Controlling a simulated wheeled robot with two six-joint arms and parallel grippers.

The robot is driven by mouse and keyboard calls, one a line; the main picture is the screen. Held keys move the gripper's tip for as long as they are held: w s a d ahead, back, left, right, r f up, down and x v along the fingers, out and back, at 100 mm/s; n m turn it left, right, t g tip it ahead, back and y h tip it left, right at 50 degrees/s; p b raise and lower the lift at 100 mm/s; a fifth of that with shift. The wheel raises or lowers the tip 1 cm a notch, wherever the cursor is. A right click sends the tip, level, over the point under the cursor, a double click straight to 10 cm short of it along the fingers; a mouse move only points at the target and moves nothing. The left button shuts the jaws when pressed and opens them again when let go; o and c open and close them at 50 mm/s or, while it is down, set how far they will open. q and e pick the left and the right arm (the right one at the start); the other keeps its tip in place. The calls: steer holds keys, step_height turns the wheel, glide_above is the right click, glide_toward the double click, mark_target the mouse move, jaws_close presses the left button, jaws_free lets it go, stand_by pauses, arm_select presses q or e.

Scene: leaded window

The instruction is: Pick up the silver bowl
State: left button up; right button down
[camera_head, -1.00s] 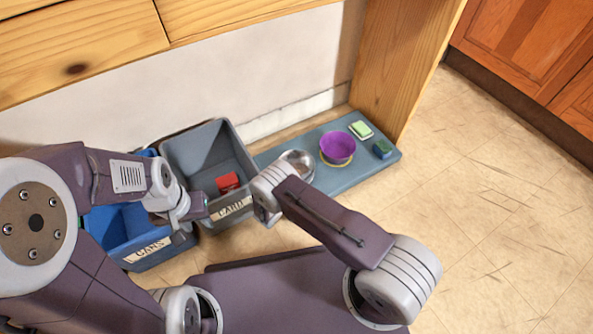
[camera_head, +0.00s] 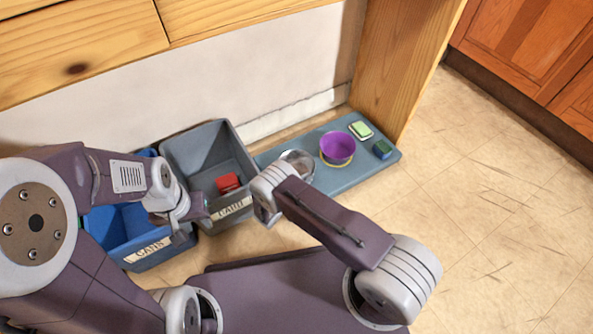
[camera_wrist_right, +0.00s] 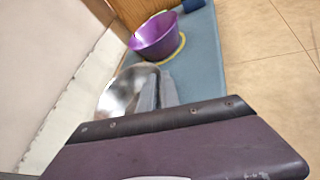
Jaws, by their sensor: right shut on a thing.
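The silver bowl (camera_head: 298,160) is on the blue-grey mat, partly hidden behind my right wrist in the head view. In the right wrist view the silver bowl (camera_wrist_right: 122,88) shows its shiny inside. My right gripper (camera_wrist_right: 158,78) is shut on the near rim of the bowl, with its two fingers close together. In the head view my right arm hides its fingertips. I cannot tell whether the bowl is clear of the mat. My left gripper (camera_head: 197,210) is over the bins on the left, and its finger gap cannot be made out.
On the mat (camera_head: 345,184) are a purple bowl (camera_head: 337,147) in a yellow ring, a green-and-white sponge (camera_head: 361,130) and a blue-green block (camera_head: 382,149). A grey bin (camera_head: 188,151) holds a red item (camera_head: 228,183). A blue bin (camera_head: 112,221) stands left. A wooden post (camera_head: 405,60) rises behind.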

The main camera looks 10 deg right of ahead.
stand_by(0.5)
step_height(320, 180, up, 5)
steer(key=p, duration=0.4)
steer(key=shift+p, duration=0.4)
steer(key=s+d+r+p, duration=0.5)
steer(key=d+p, duration=0.3)
steer(key=d, duration=0.2)
steer(key=shift+s+d+r+p, duration=0.15)
steer(key=shift+s+r+p, duration=0.15)
steer(key=shift+r, duration=0.15)
